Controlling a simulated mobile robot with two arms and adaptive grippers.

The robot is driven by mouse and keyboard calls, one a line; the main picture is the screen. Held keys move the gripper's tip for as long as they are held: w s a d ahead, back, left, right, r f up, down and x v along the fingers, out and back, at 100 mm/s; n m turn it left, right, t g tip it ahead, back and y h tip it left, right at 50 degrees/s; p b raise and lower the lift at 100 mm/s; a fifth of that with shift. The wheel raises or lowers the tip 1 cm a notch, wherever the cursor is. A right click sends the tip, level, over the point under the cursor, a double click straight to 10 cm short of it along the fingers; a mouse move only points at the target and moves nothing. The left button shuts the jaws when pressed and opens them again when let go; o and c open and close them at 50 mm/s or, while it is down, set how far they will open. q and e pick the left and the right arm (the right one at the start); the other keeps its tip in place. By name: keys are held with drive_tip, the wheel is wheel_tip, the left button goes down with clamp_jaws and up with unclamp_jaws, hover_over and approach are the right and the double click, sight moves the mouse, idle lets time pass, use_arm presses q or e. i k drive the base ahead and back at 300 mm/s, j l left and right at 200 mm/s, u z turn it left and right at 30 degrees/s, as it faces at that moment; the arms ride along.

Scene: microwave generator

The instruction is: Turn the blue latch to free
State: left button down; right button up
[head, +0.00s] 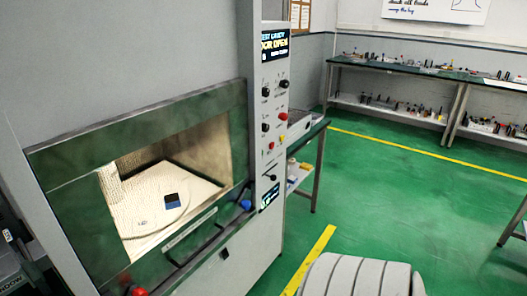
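The large grey microwave generator (130,60) fills the left of the head view. Its chamber is visible through a green-framed opening, with a round plate (150,218) inside. A small dark and blue block (172,201) sits on the plate. A blue knob-like part (246,205), seemingly the blue latch, is at the right end below the opening. A red knob (139,292) is at the lower left of the same edge. The exact turn of the blue part is too small to tell. Neither of my grippers shows.
A control panel (272,110) with knobs and buttons is right of the opening; its display (275,45) seems to read "DOOR OPEN". A dark bar (200,250) runs along the front below the opening. Benches (420,72) line the back wall. Green floor (400,190) is clear.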

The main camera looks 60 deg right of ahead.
sight(243, 203)
drive_tip(key=z, duration=1.85)
